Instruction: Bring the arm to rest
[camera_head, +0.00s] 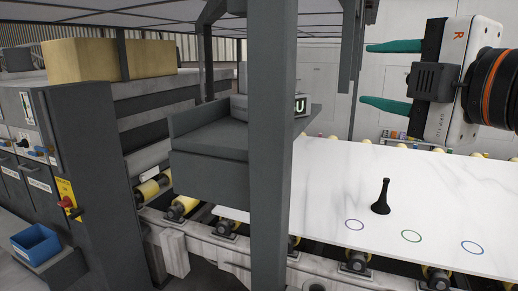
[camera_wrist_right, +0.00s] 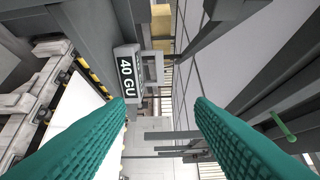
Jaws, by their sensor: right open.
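My right gripper (camera_head: 378,76) is at the upper right of the head view, raised above the white stone slab (camera_head: 335,180). Its two green fingers are apart and point left, with nothing between them. In the right wrist view the fingers (camera_wrist_right: 160,115) stand wide apart at either side. A small black bottle-shaped object (camera_head: 381,197) stands upright on the slab, below and apart from the gripper. My left gripper is in neither view.
A grey post (camera_head: 272,150) stands in front of the slab's left end. A grey box housing (camera_head: 210,135) sits behind it, and a sign (camera_wrist_right: 126,73) shows in the wrist view. A blue bin (camera_head: 36,242) is at lower left.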

